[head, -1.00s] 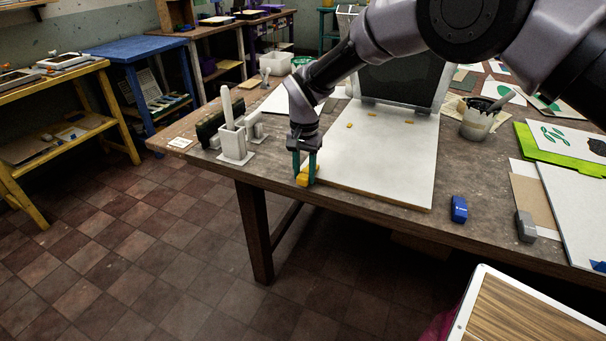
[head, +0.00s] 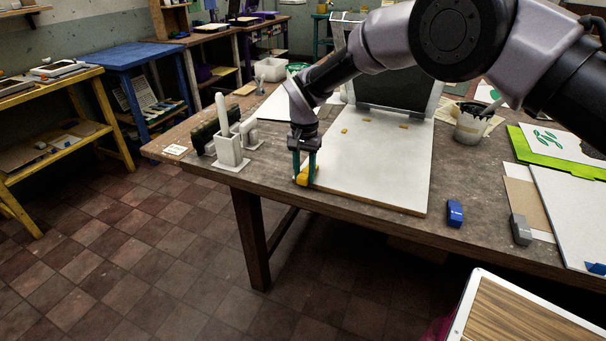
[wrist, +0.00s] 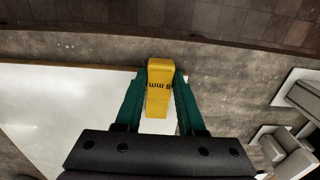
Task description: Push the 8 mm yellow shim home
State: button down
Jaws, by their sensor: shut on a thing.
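The yellow shim (wrist: 159,88), marked "8 mm", is between the green fingers of my gripper (wrist: 155,100). In the head view my gripper (head: 304,171) points down at the left front corner of the white board (head: 375,165), shut on the yellow shim (head: 303,178). In the wrist view the shim lies across the board's edge, with its far end out over the bare table. How far it reaches under the board is hidden. The dark hinged screen (head: 385,84) stands tilted up at the back of the board.
A white holder (head: 229,150) with an upright rod stands left of my gripper. A blue block (head: 455,213) and a grey block (head: 520,229) lie to the right near the table's front edge. A pot (head: 472,125) stands behind them. Small yellow pieces (head: 345,131) lie on the board.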

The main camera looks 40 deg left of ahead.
jog(key=shift+w+a, duration=0.15)
jog(key=shift+w, duration=0.4)
jog(key=shift+c, duration=2.2)
grip_release()
notch_tip(320, 180, up, 11)
jog(key=shift+w, duration=0.1)
